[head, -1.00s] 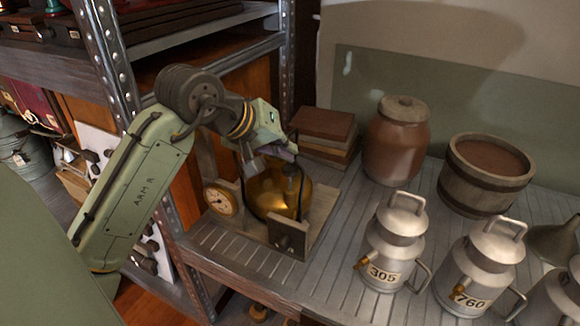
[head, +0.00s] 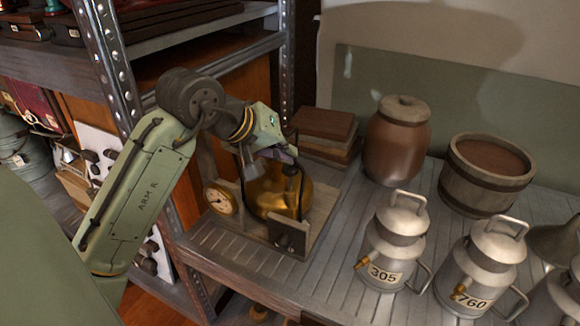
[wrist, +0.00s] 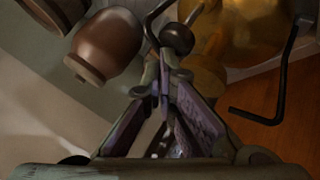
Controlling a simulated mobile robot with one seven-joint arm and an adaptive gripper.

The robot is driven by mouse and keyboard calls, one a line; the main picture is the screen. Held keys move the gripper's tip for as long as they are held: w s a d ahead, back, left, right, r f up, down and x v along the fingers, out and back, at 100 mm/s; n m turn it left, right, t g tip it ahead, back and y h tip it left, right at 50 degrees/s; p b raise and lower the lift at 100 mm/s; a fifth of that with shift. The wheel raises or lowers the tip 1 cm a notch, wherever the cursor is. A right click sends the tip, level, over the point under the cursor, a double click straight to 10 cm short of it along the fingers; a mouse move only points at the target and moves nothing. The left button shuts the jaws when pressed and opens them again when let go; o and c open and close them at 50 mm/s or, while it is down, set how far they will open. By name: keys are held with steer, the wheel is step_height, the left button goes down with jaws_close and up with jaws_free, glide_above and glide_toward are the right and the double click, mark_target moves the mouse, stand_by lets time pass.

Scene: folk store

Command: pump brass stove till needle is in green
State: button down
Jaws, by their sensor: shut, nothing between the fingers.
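The brass stove (head: 268,200) has a round golden tank and stands in a wooden frame on the slatted bench. A round gauge (head: 220,201) with a pale face is at its left; its needle is too small to read. My gripper (head: 281,157) is over the top of the tank, shut and empty. In the wrist view, the closed fingertips (wrist: 165,73) are just short of a dark round knob (wrist: 178,39) on a dark rod. I cannot tell whether they touch. The golden tank (wrist: 245,30) lies behind the knob. A bent dark rod (wrist: 280,95) hangs at the right.
Stacked books or boxes (head: 324,132) stand behind the stove. A brown jar (head: 397,143), a wooden tub (head: 486,180) and metal cans, including 305 (head: 392,245) and 760 (head: 480,262), stand to the right. A riveted shelf post (head: 112,70) rises at left.

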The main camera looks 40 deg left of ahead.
mark_target(285, 170)
steer(key=shift+s+d+f+b, duration=0.2)
steer(key=shift+f+b, duration=0.65)
steer(key=shift+f, duration=0.3)
steer(key=shift+s+d+f+b, duration=0.1)
steer(key=shift+d+f+b, duration=0.1)
steer(key=shift+f+b, duration=0.8)
stand_by(2.1)
steer(key=shift+p, duration=0.3)
steer(key=shift+w+d+r+p, duration=0.25)
steer(key=shift+w+r+p, duration=0.15)
steer(key=shift+r+p, duration=0.4)
steer(key=r+p, duration=0.4)
steer(key=r, duration=0.1)
steer(key=shift+w+p, duration=0.3)
steer(key=shift+p, duration=0.05)
steer(key=shift+s+a, duration=0.1)
steer(key=shift+a, duration=0.15)
steer(key=shift+s+a+r, duration=0.1)
steer(key=shift+r, duration=0.05)
